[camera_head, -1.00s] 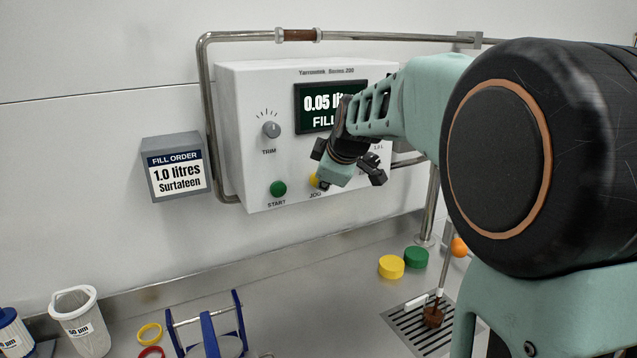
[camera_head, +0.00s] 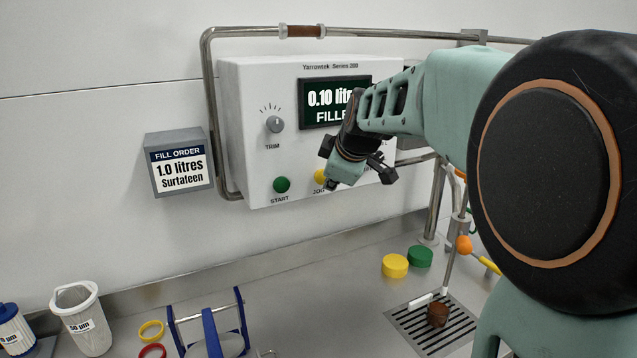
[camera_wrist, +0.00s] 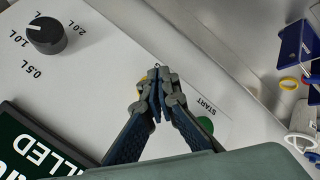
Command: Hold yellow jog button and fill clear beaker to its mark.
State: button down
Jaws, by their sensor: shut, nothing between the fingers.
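The yellow jog button (camera_head: 319,177) is on the front of the white filler box (camera_head: 240,135), right of the green start button (camera_head: 282,185). My gripper (camera_head: 332,184) is shut and empty at the jog button, partly covering it. In the wrist view my closed fingertips (camera_wrist: 157,72) show a sliver of the yellow button (camera_wrist: 140,82) behind them. I cannot tell whether they touch it. The display (camera_head: 325,97) reads 0.10 litres, its right part hidden by my arm. I see no clear beaker or mark; my arm hides the right side.
A fill order sign (camera_head: 180,168) reads 1.0 litres Surtafeen. A volume knob (camera_wrist: 46,35) shows in the wrist view. Yellow (camera_head: 395,266) and green (camera_head: 419,257) caps lie on the bench by a drain grate (camera_head: 405,325). A blue frame (camera_head: 240,315) stands at the front.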

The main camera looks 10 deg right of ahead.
jog(key=shift+s, duration=0.1)
jog(key=shift+s+d+b, duration=0.25)
jog(key=shift+s+b, duration=0.3)
jog(key=shift+s, duration=0.25)
jog(key=shift+s+d+b, duration=0.3)
jog(key=shift+s+b, duration=0.2)
jog(key=shift+s, duration=0.25)
jog(key=shift+s+d+b, duration=0.25)
jog(key=shift+s+b, duration=0.3)
jog(key=shift+s, duration=0.25)
dwell(0.3)
